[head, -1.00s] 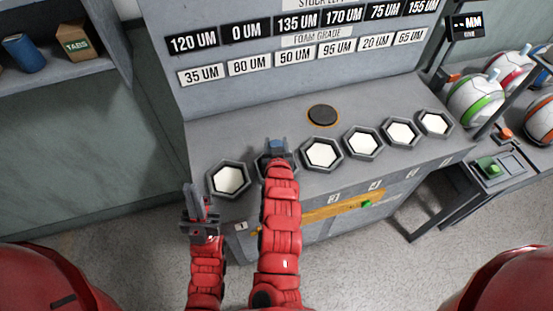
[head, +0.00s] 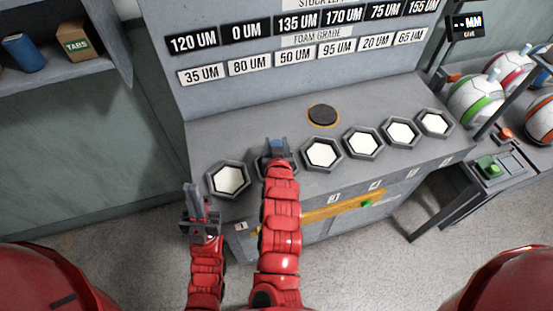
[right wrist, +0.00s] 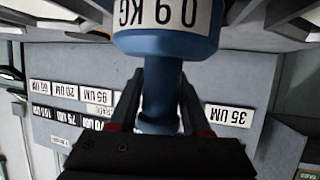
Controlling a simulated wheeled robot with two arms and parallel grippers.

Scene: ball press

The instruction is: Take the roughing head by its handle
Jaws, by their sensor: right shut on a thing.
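My right gripper (head: 279,150) is over the second hexagonal pad from the left and hides most of that pad. In the right wrist view, its fingers (right wrist: 160,112) are shut around the narrow handle of a blue piece (right wrist: 165,45) with a white label that reads 0.9 KG upside down. Only a bit of blue (head: 277,144) shows at this gripper in the head view. I cannot tell whether the piece touches the pad. My left gripper (head: 197,195) is upright by the bench's front left corner. Its jaw opening is unclear and I see nothing in it.
White hexagonal pads (head: 322,154) line the grey bench (head: 225,135), with a dark round disc (head: 323,115) behind them. A yellow strip (head: 325,212) runs along the bench front. A side table (head: 485,188) with a green button stands right. A shelf (head: 60,78) is at the left.

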